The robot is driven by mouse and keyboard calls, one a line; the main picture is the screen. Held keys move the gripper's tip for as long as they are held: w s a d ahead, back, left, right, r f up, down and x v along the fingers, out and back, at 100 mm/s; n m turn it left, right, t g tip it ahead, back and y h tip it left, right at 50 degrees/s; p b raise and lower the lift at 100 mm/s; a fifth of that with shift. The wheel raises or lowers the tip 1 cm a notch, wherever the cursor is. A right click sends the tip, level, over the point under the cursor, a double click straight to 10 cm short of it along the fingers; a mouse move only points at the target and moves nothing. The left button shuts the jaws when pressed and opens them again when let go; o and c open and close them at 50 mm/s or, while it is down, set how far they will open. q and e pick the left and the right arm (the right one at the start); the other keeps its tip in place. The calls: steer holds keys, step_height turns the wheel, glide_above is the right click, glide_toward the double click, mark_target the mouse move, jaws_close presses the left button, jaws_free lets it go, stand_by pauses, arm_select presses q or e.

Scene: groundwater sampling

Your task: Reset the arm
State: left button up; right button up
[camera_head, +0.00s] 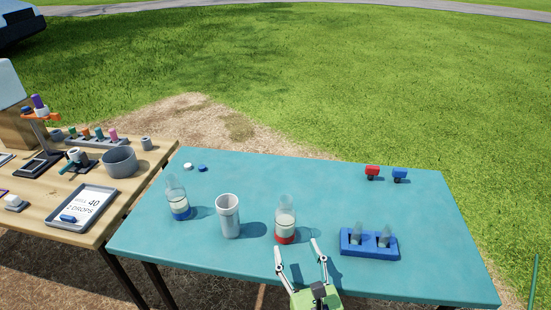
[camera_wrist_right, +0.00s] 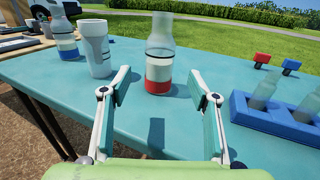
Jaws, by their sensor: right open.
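My right gripper (camera_head: 299,262) is open and empty above the front edge of the teal table (camera_head: 300,173). In the right wrist view its two fingers (camera_wrist_right: 160,95) stand wide apart. A clear bottle with a red base band (camera_head: 285,222) stands upright just beyond it; in the wrist view this bottle (camera_wrist_right: 159,65) shows between the fingers, apart from them. My left gripper does not show in either view.
A grey cup (camera_head: 229,217) and a blue-banded bottle (camera_head: 177,199) stand left. A blue rack (camera_head: 352,249) with two clear vials is right. Red (camera_head: 372,171) and blue (camera_head: 400,174) small items lie behind. A wooden table (camera_head: 153,158) with equipment is at left.

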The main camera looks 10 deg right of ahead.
steer(key=s+a+r+n+g+y, duration=0.1)
steer(key=s+a+n+g+y, duration=0.25)
steer(key=n, duration=0.55)
steer(key=s+a+r+n+g+y, duration=0.1)
steer(key=s+a+r+n+y, duration=0.2)
steer(key=a+n, duration=0.45)
steer(key=s+d+f+n+g, duration=0.25)
steer(key=s+f+n, duration=0.2)
steer(key=n, duration=0.45)
steer(key=s+d+f+n+g+h, duration=0.45)
steer(key=s+d+n, duration=0.2)
steer(key=d, duration=0.35)
steer(key=s+d+f+n+g+h, duration=0.3)
steer(key=s+d+f+n+h, duration=0.15)
steer(key=s+d, duration=0.35)
step_height(320, 180, down, 26)
steer(key=g, duration=0.1)
steer(key=s+d+f, duration=0.1)
steer(key=s+f, duration=0.6)
steer(key=s, duration=0.1)
steer(key=s+d+f+g, duration=0.1)
steer(key=s+d+f, duration=0.1)
steer(key=s+f, duration=0.6)
steer(key=shift+s+d+f+p, duration=0.3)
steer(key=shift+s+p, duration=0.1)
steer(key=shift+s, duration=0.1)
